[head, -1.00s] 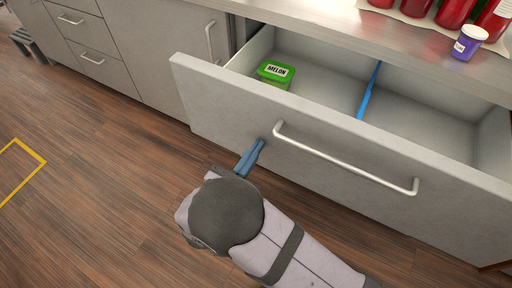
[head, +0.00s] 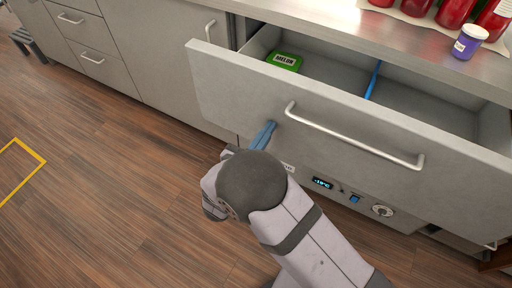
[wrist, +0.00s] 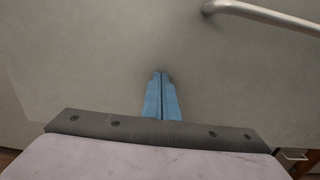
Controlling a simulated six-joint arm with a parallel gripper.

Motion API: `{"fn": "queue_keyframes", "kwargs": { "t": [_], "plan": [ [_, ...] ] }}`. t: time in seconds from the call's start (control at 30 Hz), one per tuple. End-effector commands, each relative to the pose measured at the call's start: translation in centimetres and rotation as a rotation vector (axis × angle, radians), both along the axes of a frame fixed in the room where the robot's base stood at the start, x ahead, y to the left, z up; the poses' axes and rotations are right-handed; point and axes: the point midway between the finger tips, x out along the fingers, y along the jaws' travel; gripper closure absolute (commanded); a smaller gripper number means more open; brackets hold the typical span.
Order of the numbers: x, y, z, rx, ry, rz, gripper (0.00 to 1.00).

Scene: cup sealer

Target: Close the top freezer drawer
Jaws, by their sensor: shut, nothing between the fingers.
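The top freezer drawer (head: 230,88) stands partly open under the counter, its grey front facing me. Its bar handle (head: 350,137) runs across the front, and it also shows at the upper right of the wrist view (wrist: 265,14). My gripper (head: 270,126) is shut and empty, its blue fingertips at the drawer front, left of and a little below the handle's left end. In the wrist view the shut fingers (wrist: 160,77) point at the plain front panel. They look to be touching or very close to it; I cannot tell which.
Inside the drawer are a green melon tub (head: 284,62) and a blue divider (head: 373,80). Red jars (head: 455,12) and a purple-labelled jar (head: 468,43) stand on the counter (head: 330,22) above. A control panel with a display (head: 322,183) and knob (head: 382,211) sits below the drawer.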

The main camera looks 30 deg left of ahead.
Motion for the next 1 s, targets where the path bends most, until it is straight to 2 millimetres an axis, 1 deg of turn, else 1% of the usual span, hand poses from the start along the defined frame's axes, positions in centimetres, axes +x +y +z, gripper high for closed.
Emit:
{"fn": "queue_keyframes", "kwargs": {
  "t": [0.03,0.3,0.5,0.6,0.7,0.8,1.0],
  "plan": [
    [1.6,-0.2,-0.1,0.003,-0.001,-0.008,1.00],
    [9.2,-0.3,-0.3,0.004,-0.002,-0.008,1.00],
    [14.4,-0.2,-0.3,0.004,-0.004,-0.006,1.00],
    [16.7,-0.2,-0.4,0.003,-0.002,-0.005,1.00],
    [18.5,-0.2,-0.3,0.003,-0.002,-0.004,1.00],
    [20.0,-0.1,-0.2,0.002,-0.002,-0.003,1.00],
    [21.6,-0.1,-0.1,0.002,-0.001,-0.001,1.00]
  ]
}}
